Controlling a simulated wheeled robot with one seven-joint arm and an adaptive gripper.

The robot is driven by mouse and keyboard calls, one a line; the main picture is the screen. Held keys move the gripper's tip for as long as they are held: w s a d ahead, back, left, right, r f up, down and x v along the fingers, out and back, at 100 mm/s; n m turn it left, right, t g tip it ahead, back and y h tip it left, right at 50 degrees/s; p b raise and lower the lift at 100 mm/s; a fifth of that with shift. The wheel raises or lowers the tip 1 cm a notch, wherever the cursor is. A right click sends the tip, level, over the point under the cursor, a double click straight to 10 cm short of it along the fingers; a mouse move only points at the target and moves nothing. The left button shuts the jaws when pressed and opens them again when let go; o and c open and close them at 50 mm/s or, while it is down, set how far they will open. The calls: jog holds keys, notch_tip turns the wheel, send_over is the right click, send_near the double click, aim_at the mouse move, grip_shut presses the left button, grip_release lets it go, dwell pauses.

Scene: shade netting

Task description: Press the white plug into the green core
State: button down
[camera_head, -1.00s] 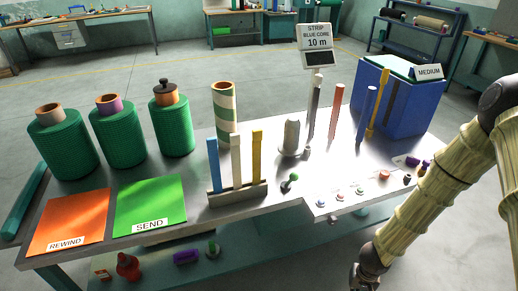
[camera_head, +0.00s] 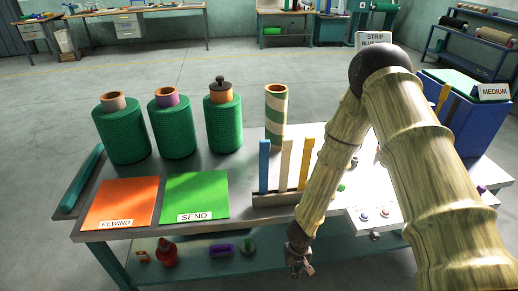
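My gripper (camera_head: 300,267) hangs in front of the table's front edge, low and pointing down. It is small and dark here, and I cannot tell whether its fingers are open or shut. I cannot make out a clear white plug. A small green piece (camera_head: 248,246) with a pale part lies on the lower shelf, left of my gripper. Three green netting rolls stand on the table: left (camera_head: 124,132), middle (camera_head: 171,128) and right (camera_head: 222,126), the last with a black knobbed plug (camera_head: 220,83). My arm hides much of the table's right half.
A green-and-white striped tube (camera_head: 275,120) stands behind a rack (camera_head: 272,200) of upright strips. An orange REWIND mat (camera_head: 120,202) and green SEND mat (camera_head: 195,194) lie at front left. A blue bin (camera_head: 468,125) stands at right. The shelf holds a red bottle (camera_head: 167,253) and purple cylinder (camera_head: 221,249).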

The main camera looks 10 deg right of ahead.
notch_tip(320, 180, up, 17)
jog(key=p, duration=1.6)
jog(key=shift+a+r, duration=0.2)
jog(key=shift+a, duration=0.05)
